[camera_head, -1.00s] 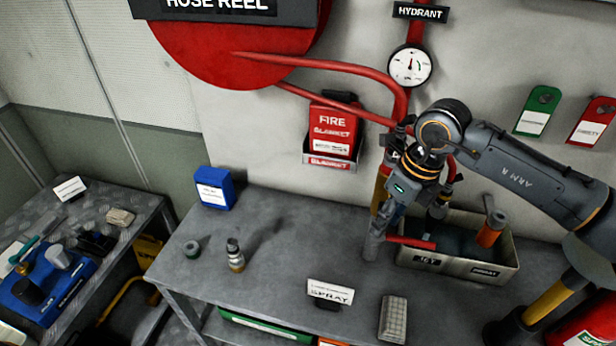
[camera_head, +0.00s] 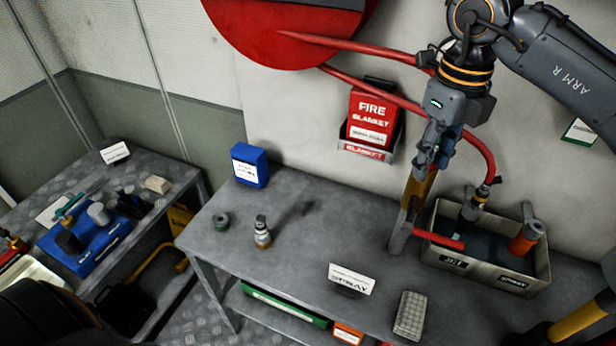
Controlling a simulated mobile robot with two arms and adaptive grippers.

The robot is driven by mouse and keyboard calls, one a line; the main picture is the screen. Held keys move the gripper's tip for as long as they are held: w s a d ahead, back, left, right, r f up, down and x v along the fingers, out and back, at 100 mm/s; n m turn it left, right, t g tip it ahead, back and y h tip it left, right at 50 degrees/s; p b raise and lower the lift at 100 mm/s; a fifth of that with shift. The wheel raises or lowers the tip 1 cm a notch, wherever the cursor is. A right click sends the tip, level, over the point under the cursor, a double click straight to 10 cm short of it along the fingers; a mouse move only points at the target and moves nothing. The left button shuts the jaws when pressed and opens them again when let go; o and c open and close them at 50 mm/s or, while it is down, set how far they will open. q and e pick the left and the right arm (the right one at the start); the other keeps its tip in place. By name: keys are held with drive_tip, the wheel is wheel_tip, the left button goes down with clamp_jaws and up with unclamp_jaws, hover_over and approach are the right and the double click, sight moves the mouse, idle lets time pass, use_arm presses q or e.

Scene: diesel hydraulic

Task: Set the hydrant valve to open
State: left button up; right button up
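My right gripper (camera_head: 424,160) hangs pointing down from its arm at the upper right, in front of the wall and the red hose (camera_head: 484,140). Its fingers look close together, but I cannot tell whether they are open or shut. Below it stands a grey metal post (camera_head: 401,228) with a brown-yellow upper part. A red bar (camera_head: 438,241) sticks out to the right near the post's foot. I cannot make out for sure which part is the hydrant valve, because the gripper and arm cover part of this area. My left gripper is not in view.
A bin (camera_head: 480,264) with nozzles stands right of the post. A fire blanket box (camera_head: 370,118) hangs on the wall. The grey bench (camera_head: 300,245) holds a blue box (camera_head: 250,164), a small bottle (camera_head: 262,232), a sign (camera_head: 351,280) and a ribbed block (camera_head: 410,315). Its middle is largely clear.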

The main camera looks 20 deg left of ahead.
drive_tip(key=s+a+g+y, duration=0.2)
drive_tip(key=s+a+y, duration=0.3)
drive_tip(key=a, duration=0.3)
drive_tip(key=s+a+n+g+y, duration=0.1)
drive_tip(key=s+a+g+y, duration=0.2)
drive_tip(key=s+a+y, duration=0.2)
drive_tip(key=shift+s+a, duration=0.3)
drive_tip(key=shift+a, duration=1.55)
drive_tip(key=shift+f, duration=0.1)
drive_tip(key=shift+s, duration=0.1)
